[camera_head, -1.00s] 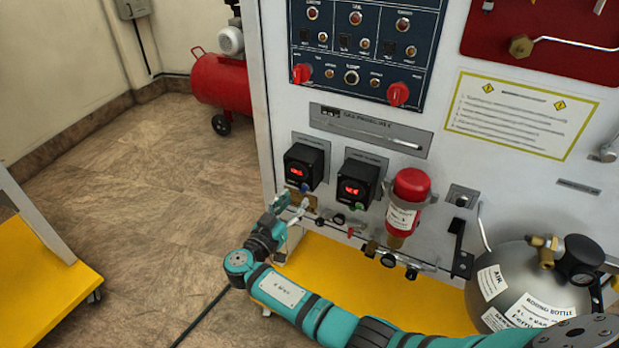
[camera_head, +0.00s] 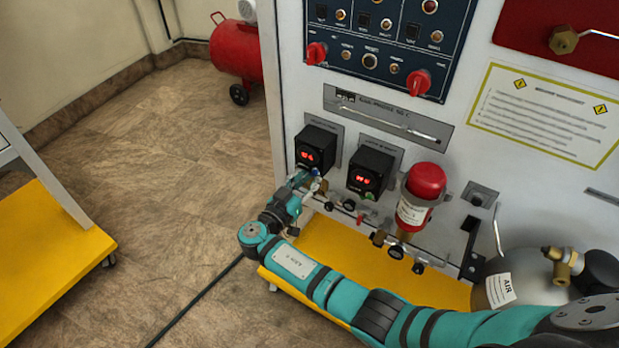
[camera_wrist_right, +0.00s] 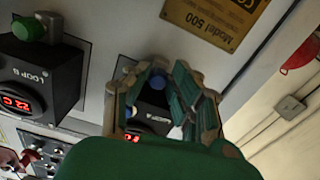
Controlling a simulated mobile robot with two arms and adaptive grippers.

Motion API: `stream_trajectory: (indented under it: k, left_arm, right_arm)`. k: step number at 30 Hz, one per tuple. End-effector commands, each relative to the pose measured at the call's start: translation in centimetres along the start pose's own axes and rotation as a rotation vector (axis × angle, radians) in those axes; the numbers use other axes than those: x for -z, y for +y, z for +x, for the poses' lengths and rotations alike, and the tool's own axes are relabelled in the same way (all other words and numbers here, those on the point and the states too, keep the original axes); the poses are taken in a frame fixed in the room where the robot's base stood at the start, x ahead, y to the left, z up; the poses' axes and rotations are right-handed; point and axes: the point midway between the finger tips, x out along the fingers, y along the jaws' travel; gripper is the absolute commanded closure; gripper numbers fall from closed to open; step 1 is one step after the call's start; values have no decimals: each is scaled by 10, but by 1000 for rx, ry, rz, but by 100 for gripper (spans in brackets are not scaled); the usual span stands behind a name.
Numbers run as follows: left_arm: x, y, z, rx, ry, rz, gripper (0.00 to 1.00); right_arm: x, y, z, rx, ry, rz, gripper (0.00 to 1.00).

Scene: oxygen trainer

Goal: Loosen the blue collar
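The blue collar (camera_head: 316,171) is a small blue fitting under the left digital gauge box (camera_head: 317,147). In the right wrist view a small dark-blue part, apparently the collar (camera_wrist_right: 157,82), shows between the fingers. My right gripper (camera_head: 304,178) is just left of and below the collar, at the panel. In the wrist view its fingers (camera_wrist_right: 162,92) stand apart on either side of the blue part. I cannot tell whether either finger touches it. The fingers and wrist housing partly hide the gauge box. My left gripper is not in view.
A second gauge box (camera_head: 371,169), a red-capped cylinder (camera_head: 424,183) and a row of small valves sit to the right on the panel. A yellow base (camera_head: 430,285) lies below. A silver bottle (camera_head: 508,290) stands at lower right.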

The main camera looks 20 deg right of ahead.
Motion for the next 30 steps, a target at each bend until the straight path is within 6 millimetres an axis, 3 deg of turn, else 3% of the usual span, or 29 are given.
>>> stream_trajectory:
  k: [1, 5, 11, 19, 30]
  left_arm:
    - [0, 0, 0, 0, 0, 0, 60]
    - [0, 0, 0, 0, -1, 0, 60]
    - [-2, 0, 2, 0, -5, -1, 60]
    - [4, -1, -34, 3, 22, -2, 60]
    - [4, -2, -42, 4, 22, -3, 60]
  right_arm:
    - [0, 0, 0, 0, 0, 0, 85]
    - [0, 0, 0, 0, 0, 0, 100]
    - [0, 0, 0, 0, 0, -22, 100]
    - [0, 1, 1, -1, 1, -258, 100]
    - [2, 2, 1, -1, 2, -374, 100]
